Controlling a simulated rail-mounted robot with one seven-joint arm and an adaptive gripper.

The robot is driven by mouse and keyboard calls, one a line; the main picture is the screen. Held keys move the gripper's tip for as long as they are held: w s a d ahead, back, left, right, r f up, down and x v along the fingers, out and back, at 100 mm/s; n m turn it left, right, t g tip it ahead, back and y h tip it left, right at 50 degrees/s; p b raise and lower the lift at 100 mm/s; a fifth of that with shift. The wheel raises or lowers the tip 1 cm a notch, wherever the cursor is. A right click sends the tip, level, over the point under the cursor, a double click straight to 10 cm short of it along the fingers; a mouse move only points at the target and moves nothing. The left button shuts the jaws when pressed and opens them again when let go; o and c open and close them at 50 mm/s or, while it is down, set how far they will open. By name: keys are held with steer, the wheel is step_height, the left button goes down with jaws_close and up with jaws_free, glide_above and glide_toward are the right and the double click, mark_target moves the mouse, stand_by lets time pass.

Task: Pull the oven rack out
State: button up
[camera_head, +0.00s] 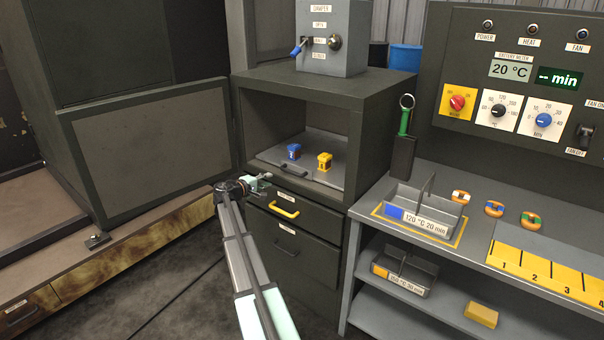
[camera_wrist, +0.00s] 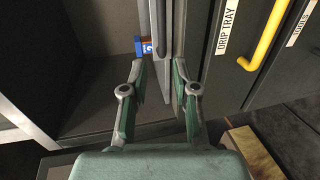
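The oven rack (camera_head: 322,179) is a flat grey shelf inside the open bay of the dark cabinet, with a dark bar handle (camera_head: 293,170) at its front edge. A blue block (camera_head: 294,151) and a yellow block (camera_head: 324,161) stand on it. My gripper (camera_head: 268,184) is at the left front of the bay, near the handle. In the wrist view the gripper (camera_wrist: 160,72) is open and empty. The rack handle (camera_wrist: 161,32) shows ahead between the fingertips, apart from them, beside the blue block (camera_wrist: 143,47).
Below the bay are a drip tray drawer with a yellow handle (camera_head: 284,210) and a tools drawer (camera_head: 292,256). A large dark panel (camera_head: 150,150) stands left of the bay. A workbench with a labelled tray (camera_head: 415,222) is at right. Floor in front is open.

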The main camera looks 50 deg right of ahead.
mark_target(292, 172)
steer(key=p+x, duration=0.3)
steer(key=x, duration=1.4)
steer(key=shift+w+f+p, duration=0.1)
steer(key=shift+p, duration=0.25)
jaws_close()
